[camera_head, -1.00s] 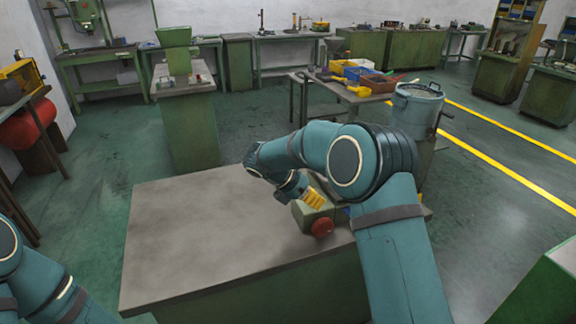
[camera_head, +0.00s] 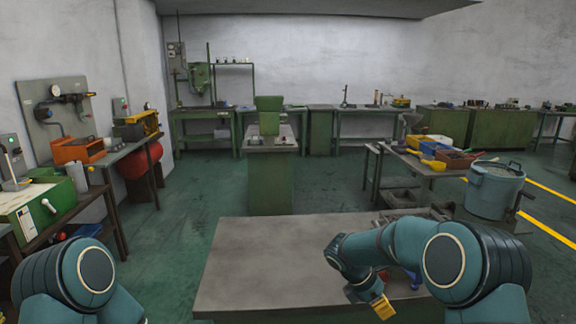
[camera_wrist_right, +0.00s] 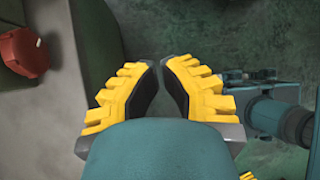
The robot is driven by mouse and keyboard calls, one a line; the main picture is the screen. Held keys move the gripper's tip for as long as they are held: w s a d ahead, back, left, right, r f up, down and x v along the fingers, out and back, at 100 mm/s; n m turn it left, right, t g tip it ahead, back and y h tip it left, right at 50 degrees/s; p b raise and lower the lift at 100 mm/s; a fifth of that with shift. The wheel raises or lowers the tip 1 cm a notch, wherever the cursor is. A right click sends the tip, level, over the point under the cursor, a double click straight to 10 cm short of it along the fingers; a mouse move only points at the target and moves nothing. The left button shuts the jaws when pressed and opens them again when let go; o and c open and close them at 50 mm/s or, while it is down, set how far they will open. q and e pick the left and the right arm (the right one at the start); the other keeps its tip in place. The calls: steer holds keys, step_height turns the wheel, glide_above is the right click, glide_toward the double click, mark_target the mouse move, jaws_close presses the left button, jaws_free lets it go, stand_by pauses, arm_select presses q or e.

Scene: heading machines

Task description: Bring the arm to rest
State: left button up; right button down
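My right arm (camera_head: 455,265) reaches in from the lower right of the head view and bends down over the right side of the table. My right gripper (camera_head: 383,306) has yellow fingers and points down by the table's front edge. In the right wrist view its fingertips (camera_wrist_right: 161,66) stand a narrow gap apart with nothing between them. My left arm (camera_head: 85,285) shows as teal links at the lower left of the head view. Its gripper is out of view.
A grey-topped table (camera_head: 265,265) is bare on its left and middle. A red knob (camera_wrist_right: 22,51) lies left of the right gripper in the wrist view. A metal pot (camera_head: 493,190) stands beyond the right arm. A workbench (camera_head: 55,205) lines the left wall.

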steer(key=s+a+f+m+y, duration=0.4)
steer(key=s+a+f, duration=0.15)
steer(key=f, duration=0.25)
steer(key=s+a+f+m+y, duration=0.35)
steer(key=s+a+f, duration=0.2)
steer(key=f, duration=0.25)
arm_select(q)
steer(key=shift+w+f, duration=0.2)
steer(key=shift+w, duration=0.35)
arm_select(e)
steer(key=s+a+f+m+t+y, duration=0.1)
steer(key=s+m, duration=0.5)
steer(key=s+a+f+m+t+y, duration=0.1)
steer(key=s+f+m+t+y, duration=0.1)
steer(key=s+m, duration=0.4)
steer(key=shift+a+f+m, duration=0.25)
steer(key=shift+a+m, duration=0.05)
steer(key=shift+m, duration=0.45)
